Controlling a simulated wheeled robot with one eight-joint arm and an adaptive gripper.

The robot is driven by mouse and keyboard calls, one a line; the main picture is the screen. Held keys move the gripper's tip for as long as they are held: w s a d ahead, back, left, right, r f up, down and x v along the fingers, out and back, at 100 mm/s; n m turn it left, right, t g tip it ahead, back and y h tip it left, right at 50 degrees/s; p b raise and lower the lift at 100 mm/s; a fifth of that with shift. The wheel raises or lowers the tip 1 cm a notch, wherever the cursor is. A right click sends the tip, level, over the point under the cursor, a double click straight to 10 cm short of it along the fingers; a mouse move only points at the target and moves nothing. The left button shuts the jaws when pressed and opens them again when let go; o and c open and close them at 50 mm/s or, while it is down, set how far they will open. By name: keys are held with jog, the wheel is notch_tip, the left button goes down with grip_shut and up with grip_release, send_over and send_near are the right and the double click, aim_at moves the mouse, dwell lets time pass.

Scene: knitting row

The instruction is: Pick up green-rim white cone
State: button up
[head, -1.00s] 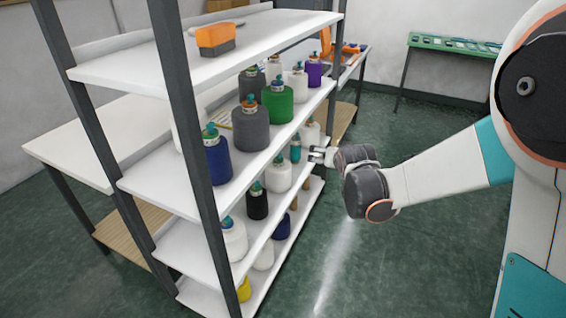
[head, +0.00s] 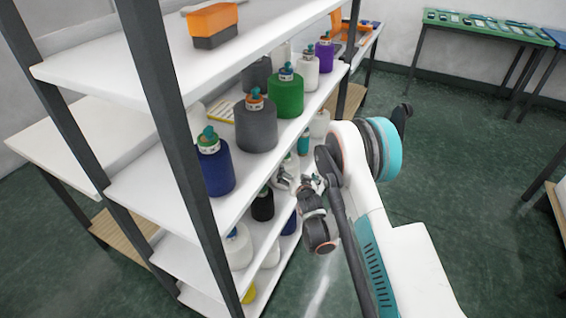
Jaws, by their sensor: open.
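The shelf rack holds several white cones, and their rim colours are hard to make out. One white cone (head: 308,72) with a green-teal top stands on the upper yarn shelf. On the shelf below, a white cone showed between the black cone (head: 262,206) and the teal cone (head: 303,142); that spot is now largely hidden behind my gripper (head: 290,181). Another white cone (head: 319,124) stands farther back on that shelf. My gripper is open at the shelf's front edge, with its fingers pointing in toward the cones. I cannot tell whether a cone is between the fingers.
The upper yarn shelf holds blue (head: 216,168), grey (head: 256,126), green (head: 286,94) and purple (head: 324,56) cones above my gripper. A dark rack post (head: 170,120) stands at the left. An orange-and-black box (head: 213,26) is on top. The floor to the right is open.

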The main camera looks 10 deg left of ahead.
jog(key=w+p, duration=0.2)
send_near(290, 159)
jog(key=w+f, duration=0.2)
jog(key=w, duration=0.1)
jog(key=shift+w+a+f+b, duration=0.15)
jog(key=shift+a+f+b, duration=0.2)
jog(key=shift+f+b, duration=0.05)
jog(key=shift+r+b+x, duration=0.2)
jog(key=shift+b+x, duration=0.5)
jog(key=shift+x, duration=0.8)
jog(key=shift+r+b+x, duration=0.2)
jog(key=shift+b+x, duration=0.5)
jog(key=shift+x, duration=0.75)
jog(key=shift+w+r, duration=0.1)
jog(key=shift+w, duration=0.05)
jog(key=c, duration=2)
jog(key=shift+o, duration=0.2)
jog(key=shift+r, duration=0.1)
